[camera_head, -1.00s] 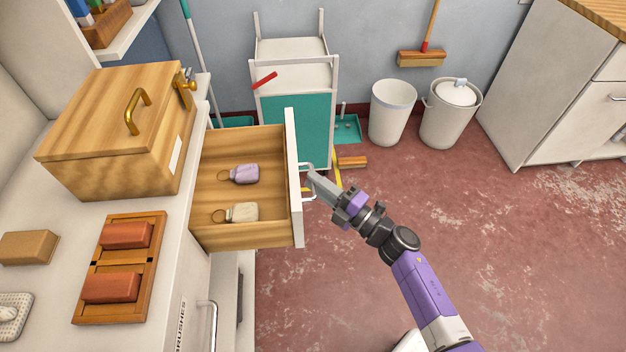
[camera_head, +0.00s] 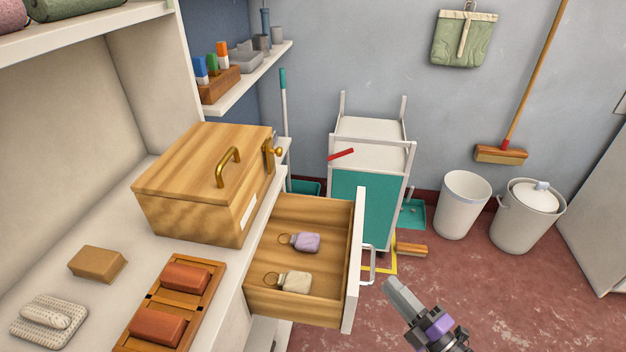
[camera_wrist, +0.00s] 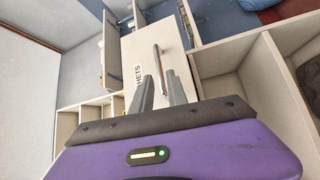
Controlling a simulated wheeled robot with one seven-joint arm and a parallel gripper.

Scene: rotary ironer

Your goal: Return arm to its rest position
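My gripper (camera_head: 394,286) is at the lower right in the head view, to the right of the open drawer's handle (camera_head: 368,264) and apart from it. In the wrist view its two grey fingers (camera_wrist: 159,84) stand apart with nothing between them, and the handle (camera_wrist: 160,63) shows beyond the tips. The wooden drawer (camera_head: 290,212) is pulled out, holding a purple tagged ring (camera_head: 306,242) and a cream one (camera_head: 295,282). Part of my arm is cut off by the bottom edge of the head view.
A wooden box (camera_head: 200,180) and a tray of red blocks (camera_head: 211,310) stand on the counter at left. A white and teal cart (camera_head: 365,210) is behind the drawer. Two bins (camera_head: 463,205) stand at the back right. Red floor (camera_head: 520,310) is clear at right.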

